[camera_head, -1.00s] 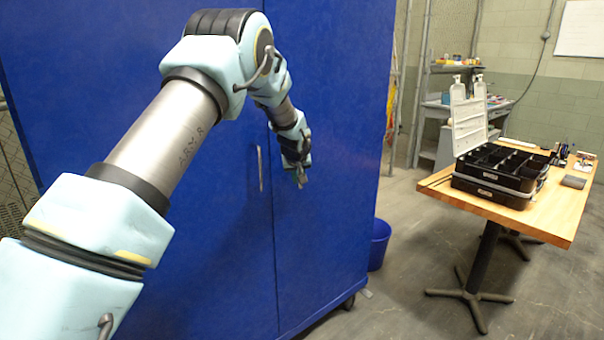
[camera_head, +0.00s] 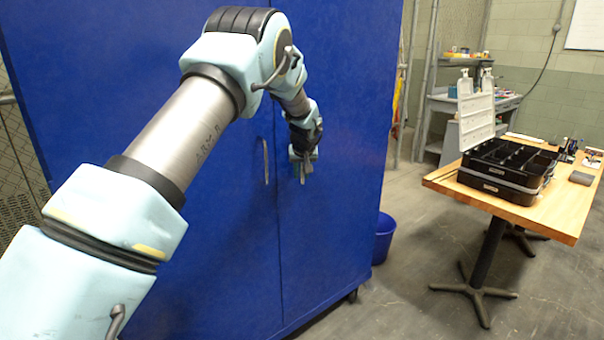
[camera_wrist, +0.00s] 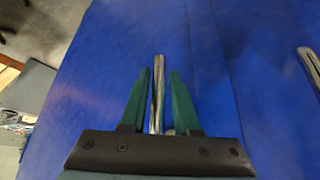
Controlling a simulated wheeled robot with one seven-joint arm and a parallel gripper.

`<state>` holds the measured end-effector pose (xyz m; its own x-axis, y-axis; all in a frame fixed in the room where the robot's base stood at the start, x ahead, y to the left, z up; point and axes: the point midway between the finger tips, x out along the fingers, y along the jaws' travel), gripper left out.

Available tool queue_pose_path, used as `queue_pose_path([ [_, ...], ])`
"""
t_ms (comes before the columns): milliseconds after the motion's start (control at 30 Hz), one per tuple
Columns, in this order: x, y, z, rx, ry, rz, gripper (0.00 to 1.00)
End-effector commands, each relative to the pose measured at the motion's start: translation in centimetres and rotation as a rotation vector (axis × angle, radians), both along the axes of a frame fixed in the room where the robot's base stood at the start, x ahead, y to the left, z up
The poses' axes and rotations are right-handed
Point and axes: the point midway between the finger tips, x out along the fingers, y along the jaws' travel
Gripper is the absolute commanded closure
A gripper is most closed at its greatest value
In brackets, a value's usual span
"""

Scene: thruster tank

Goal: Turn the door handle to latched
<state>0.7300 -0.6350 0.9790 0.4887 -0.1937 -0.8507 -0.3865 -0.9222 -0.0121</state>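The blue cabinet (camera_head: 220,230) has two doors, each with a slim metal handle. The left door's handle (camera_head: 265,160) stands upright, free of my gripper; it also shows at the right edge of the wrist view (camera_wrist: 312,66). My gripper (camera_head: 303,170) is at the right door, right of the seam. In the wrist view, my gripper's green fingers (camera_wrist: 159,85) are apart, one on each side of the right door's handle (camera_wrist: 158,80). Narrow blue gaps show beside the handle, so the fingers look open around it.
A wooden table (camera_head: 560,222) with a black organiser case (camera_head: 500,190) stands to the right. A blue bin (camera_head: 384,240) is on the floor beside the cabinet. A workbench (camera_head: 470,105) is at the back.

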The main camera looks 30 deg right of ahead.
Motion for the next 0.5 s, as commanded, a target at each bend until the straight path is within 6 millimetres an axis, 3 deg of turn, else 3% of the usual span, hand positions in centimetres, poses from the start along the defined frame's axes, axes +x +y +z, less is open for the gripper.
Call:
queue_pose_path([
  [167,0.00,-0.02,0.01,-0.001,0.001,0.000,0.51],
  [500,-0.27,0.03,0.52,-0.003,-0.001,0.000,0.51],
])
